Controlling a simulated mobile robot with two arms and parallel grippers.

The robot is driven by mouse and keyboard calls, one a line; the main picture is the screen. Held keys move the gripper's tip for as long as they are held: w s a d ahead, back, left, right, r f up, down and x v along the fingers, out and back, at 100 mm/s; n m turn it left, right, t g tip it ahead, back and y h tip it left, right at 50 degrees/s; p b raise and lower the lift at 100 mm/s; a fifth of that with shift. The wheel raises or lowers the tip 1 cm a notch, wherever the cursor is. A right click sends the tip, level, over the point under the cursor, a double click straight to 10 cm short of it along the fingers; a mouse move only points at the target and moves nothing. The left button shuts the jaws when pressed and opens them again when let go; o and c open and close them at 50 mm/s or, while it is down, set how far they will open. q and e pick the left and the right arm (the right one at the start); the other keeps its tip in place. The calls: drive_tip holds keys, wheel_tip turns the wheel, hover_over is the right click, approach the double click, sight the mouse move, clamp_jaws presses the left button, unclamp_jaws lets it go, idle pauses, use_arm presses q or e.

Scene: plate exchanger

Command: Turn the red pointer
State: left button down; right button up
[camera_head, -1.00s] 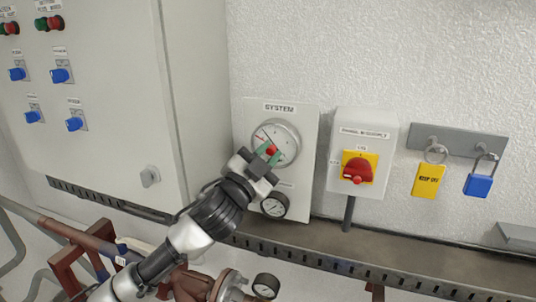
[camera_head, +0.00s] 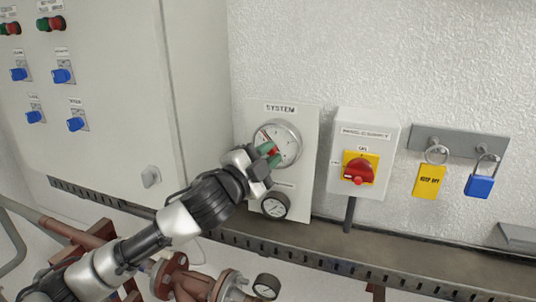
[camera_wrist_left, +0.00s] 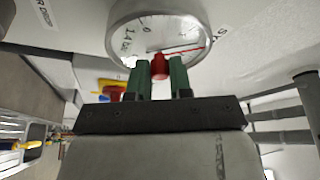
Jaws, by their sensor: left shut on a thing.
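The large round gauge (camera_head: 290,137) sits on a white panel marked SYSTEM. Its face has a red pointer, which shows in the wrist view as a thin red line (camera_wrist_left: 185,49), and a red knob (camera_wrist_left: 159,66) at the front. My left gripper (camera_head: 268,153) is at the gauge face. Its green fingertips are on either side of the red knob and shut on it. In the head view the fingers partly hide the knob and the pointer. My right gripper is not in view.
A smaller gauge (camera_head: 275,206) is just below my gripper. To the right are a red and yellow rotary switch (camera_head: 359,168), a yellow tag (camera_head: 429,181) and a blue padlock (camera_head: 480,186). A grey cabinet (camera_head: 120,90) stands left; pipes run below.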

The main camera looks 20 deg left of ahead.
use_arm(q)
drive_tip(key=c, duration=1)
unclamp_jaws()
drive_tip(key=b+v, duration=0.5)
drive_tip(key=v, duration=0.5)
drive_tip(key=shift+s+a+b, duration=0.1)
drive_tip(key=shift+s+b, duration=0.25)
drive_tip(key=shift+s, duration=0.05)
